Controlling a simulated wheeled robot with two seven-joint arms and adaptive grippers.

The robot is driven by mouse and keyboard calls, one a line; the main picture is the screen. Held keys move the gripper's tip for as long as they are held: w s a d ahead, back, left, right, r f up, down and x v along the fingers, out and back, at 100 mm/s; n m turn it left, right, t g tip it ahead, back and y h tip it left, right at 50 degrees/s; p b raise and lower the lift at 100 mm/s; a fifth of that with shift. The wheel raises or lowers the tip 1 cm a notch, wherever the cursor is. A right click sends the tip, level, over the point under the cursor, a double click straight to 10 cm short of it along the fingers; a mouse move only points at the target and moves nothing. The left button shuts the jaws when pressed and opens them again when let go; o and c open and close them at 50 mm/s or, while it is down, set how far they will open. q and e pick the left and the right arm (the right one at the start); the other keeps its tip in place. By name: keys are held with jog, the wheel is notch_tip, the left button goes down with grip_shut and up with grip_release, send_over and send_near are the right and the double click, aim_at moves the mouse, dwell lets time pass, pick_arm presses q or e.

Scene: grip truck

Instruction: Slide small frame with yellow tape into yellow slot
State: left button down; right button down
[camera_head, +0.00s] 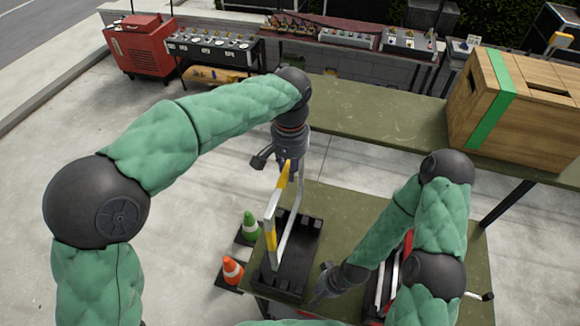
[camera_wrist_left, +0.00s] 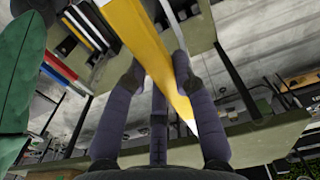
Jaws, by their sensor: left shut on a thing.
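The small frame (camera_head: 269,209) is pale metal with yellow tape along its bars. It stands on edge in the head view. My left gripper (camera_head: 286,163) is shut on its upper part; in the left wrist view a yellow-taped bar (camera_wrist_left: 148,45) lies between both fingers. The frame's lower end overlaps a black slotted rack (camera_head: 300,247) on the green table. I cannot tell whether it is inside a slot or above it. No yellow slot mark shows clearly. My right gripper (camera_head: 322,287) is low beside the rack's right end; its fingers are too small to judge.
A red-and-white item (camera_head: 385,285) lies behind my right arm on the table (camera_head: 345,215). Green (camera_head: 250,226) and orange (camera_head: 232,270) cones stand left of the table. A wooden crate (camera_head: 520,110) stands on a long green bench (camera_head: 380,115) behind.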

pick_arm(q)
jog(key=shift+r+p, duration=1.4)
jog(key=shift+r, duration=0.6)
jog(key=shift+f, duration=0.1)
